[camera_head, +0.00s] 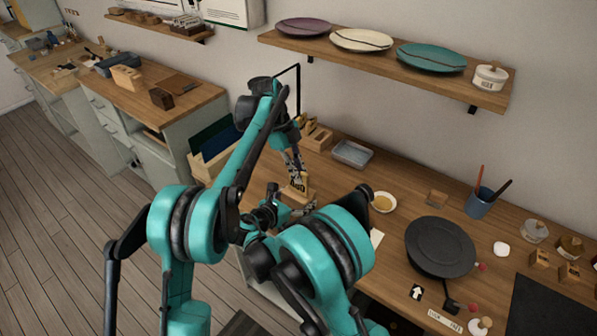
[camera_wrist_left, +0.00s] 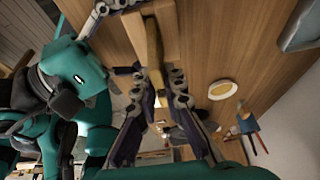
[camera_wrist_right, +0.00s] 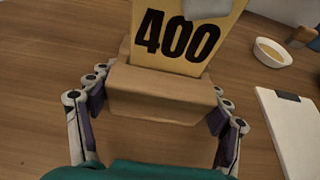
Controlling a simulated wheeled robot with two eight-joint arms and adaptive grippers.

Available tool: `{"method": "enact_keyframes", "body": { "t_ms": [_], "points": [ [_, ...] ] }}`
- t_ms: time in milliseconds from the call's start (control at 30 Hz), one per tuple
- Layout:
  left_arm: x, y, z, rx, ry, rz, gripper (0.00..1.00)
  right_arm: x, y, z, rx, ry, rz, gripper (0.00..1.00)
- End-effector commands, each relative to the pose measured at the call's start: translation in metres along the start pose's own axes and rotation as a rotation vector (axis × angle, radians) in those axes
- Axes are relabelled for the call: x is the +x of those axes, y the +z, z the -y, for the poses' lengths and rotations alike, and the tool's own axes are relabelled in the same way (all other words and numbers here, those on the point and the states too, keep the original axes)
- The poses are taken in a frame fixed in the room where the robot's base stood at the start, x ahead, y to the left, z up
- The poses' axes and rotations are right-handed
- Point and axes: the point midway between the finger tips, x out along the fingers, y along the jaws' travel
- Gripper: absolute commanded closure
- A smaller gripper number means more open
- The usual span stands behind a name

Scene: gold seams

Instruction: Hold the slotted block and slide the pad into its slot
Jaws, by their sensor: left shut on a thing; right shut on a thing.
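The slotted block (camera_wrist_right: 150,107) is pale wood and rests on or just above the wooden bench. My right gripper (camera_wrist_right: 158,112) is shut on it, one finger at each side. The yellow pad (camera_wrist_right: 180,35), marked 400, stands upright at the block's top. Its lower edge is hidden behind the block's front wall, so how deep it sits in the slot cannot be told. My left gripper (camera_wrist_left: 163,78) is shut on the pad from above; the pad (camera_wrist_left: 153,48) shows edge-on in the left wrist view. In the head view the pad (camera_head: 299,182) shows above the block (camera_head: 297,195).
A metal tray (camera_head: 352,153) and a small bowl (camera_head: 383,202) stand close by. A black round plate (camera_head: 440,246) and a blue cup (camera_head: 480,202) are further right. A shelf (camera_head: 400,69) with plates hangs above. My right arm hides part of the bench front.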

Motion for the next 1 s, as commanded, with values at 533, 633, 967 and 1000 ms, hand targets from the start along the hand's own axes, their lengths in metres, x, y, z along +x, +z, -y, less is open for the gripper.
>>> {"method": "enact_keyframes", "body": {
  "t_ms": [533,633,967,1000],
  "points": [
    [0.002,0.001,0.0,0.0,0.0,0.0,1.0,0.0,-0.001,0.0,0.001,0.0,-0.002,0.58],
    [0.004,0.002,0.0,0.0,0.0,0.0,1.0,0.0,-0.001,0.0,0.001,0.0,-0.002,0.58],
    [0.012,0.005,0.0,0.0,0.0,0.0,1.0,0.0,-0.001,0.0,0.001,0.0,-0.002,0.58],
    [0.013,0.005,0.0,0.0,0.0,0.0,1.0,0.0,-0.001,0.0,0.001,0.0,-0.002,0.58]
  ]
}}
